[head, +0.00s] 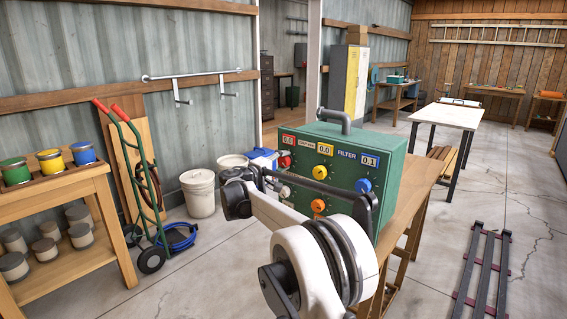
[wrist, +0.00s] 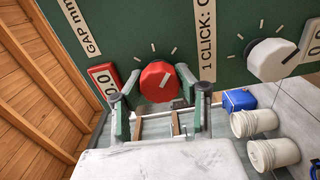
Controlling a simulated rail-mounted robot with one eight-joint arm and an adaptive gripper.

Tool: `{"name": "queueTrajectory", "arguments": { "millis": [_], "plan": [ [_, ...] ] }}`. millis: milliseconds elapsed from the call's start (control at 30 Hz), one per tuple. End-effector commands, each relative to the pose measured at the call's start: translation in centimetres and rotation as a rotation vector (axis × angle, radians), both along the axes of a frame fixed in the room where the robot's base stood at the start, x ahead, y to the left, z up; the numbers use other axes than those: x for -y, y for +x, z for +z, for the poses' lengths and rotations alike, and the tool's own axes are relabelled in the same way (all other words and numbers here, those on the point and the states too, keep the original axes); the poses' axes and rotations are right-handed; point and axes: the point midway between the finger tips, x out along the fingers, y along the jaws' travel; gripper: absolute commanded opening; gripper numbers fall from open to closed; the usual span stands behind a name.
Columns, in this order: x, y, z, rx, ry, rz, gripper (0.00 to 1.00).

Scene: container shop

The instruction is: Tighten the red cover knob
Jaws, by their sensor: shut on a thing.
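The red knob (wrist: 160,80) is on the front of a green box and fills the middle of the wrist view, with a pale pointer line toward its upper right. White tick marks surround it. It also shows in the head view (head: 285,160) at the panel's upper left. My gripper (wrist: 160,92) is shut on the red knob, one finger at its left and one at its right. The green box (head: 397,160) stands on a wooden bench. In the head view my arm hides part of the panel, and the fingertips are hard to make out.
Other knobs share the panel: yellow (head: 319,172), blue (head: 362,185), orange (head: 317,206) and a white one (wrist: 272,60) beside the red. A red-framed display (wrist: 103,78) sits left of the red knob. White buckets (head: 199,193) stand on the floor behind.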

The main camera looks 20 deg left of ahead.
Motion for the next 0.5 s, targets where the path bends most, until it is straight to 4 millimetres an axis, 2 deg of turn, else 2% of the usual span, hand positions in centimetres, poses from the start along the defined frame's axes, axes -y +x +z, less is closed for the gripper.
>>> {"name": "queueTrajectory", "arguments": {
  "millis": [500],
  "plan": [
    [-0.01, -0.02, -0.01, 0.042, 0.119, 0.000, 0.06]
  ]
}}
